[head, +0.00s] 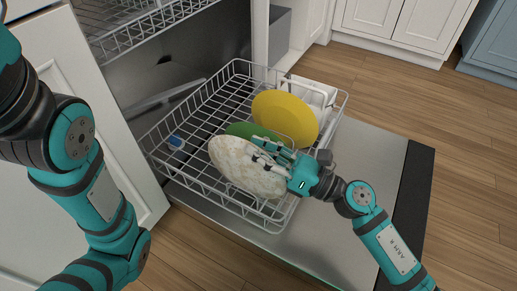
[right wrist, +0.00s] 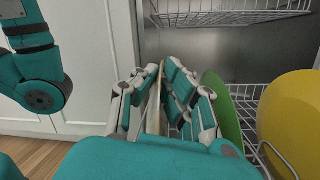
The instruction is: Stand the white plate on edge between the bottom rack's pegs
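The white plate (head: 238,168), with a mottled pale pattern, stands steeply tilted over the front part of the bottom rack (head: 153,132). My right gripper (head: 268,152) has its fingers on both sides of the plate's right part and is shut on it. In the right wrist view the plate shows edge-on as a thin pale strip (right wrist: 153,103) between the fingers (right wrist: 160,95). The plate's lower edge and the pegs under it are hard to make out, so I cannot tell whether it rests between pegs. My left gripper is out of view; only my left arm shows.
A green plate (head: 250,130) and a yellow plate (head: 286,116) stand on edge behind the white one. A small blue item (head: 176,142) lies at the rack's left. A white container (head: 312,92) is at the back right. The upper rack (head: 140,25) hangs above; the open door (head: 350,155) lies below.

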